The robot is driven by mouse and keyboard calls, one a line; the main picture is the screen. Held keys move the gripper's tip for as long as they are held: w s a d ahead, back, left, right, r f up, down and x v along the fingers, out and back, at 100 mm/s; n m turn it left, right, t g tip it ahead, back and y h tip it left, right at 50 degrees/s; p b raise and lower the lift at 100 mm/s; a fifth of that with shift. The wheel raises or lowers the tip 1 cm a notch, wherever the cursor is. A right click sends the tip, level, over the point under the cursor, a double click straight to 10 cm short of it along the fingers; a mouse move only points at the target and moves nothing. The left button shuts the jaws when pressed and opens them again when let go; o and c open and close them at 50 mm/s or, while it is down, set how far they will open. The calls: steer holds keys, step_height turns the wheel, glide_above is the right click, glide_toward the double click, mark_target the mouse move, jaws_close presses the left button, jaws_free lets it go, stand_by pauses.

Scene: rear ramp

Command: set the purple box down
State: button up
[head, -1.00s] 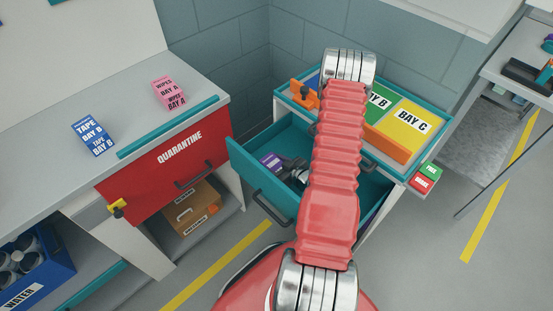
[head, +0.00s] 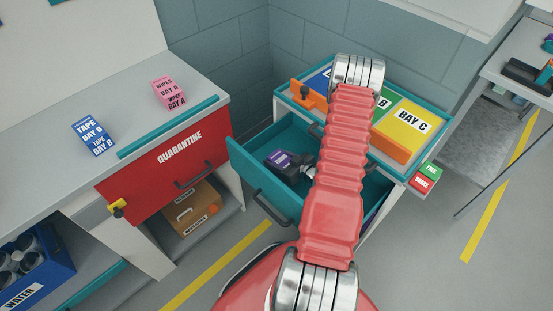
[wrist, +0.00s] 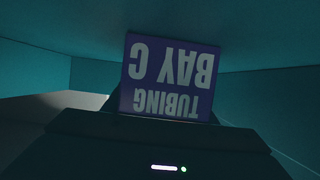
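The purple box (head: 278,158) is inside the open teal drawer (head: 243,160) of the right-hand cabinet. In the wrist view the purple box (wrist: 170,75) fills the middle, with an upside-down "TUBING BAY C" label. My gripper (head: 287,162) is inside the drawer at the box and appears shut on it; in the wrist view the dark finger edges sit at the box's lower sides. I cannot tell whether the box touches the drawer floor. My red arm hides the right part of the drawer.
The cabinet top has blue, green and yellow (head: 405,125) bay areas and an orange clamp-like piece (head: 306,96). A red "QUARANTINE" drawer (head: 165,167) is shut at left. Blue tape (head: 94,136) and pink wipes (head: 168,93) boxes stand on the left counter.

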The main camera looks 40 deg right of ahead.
steer(key=o, duration=0.4)
steer(key=shift+r, duration=0.15)
steer(key=v, duration=1.2)
stand_by(0.8)
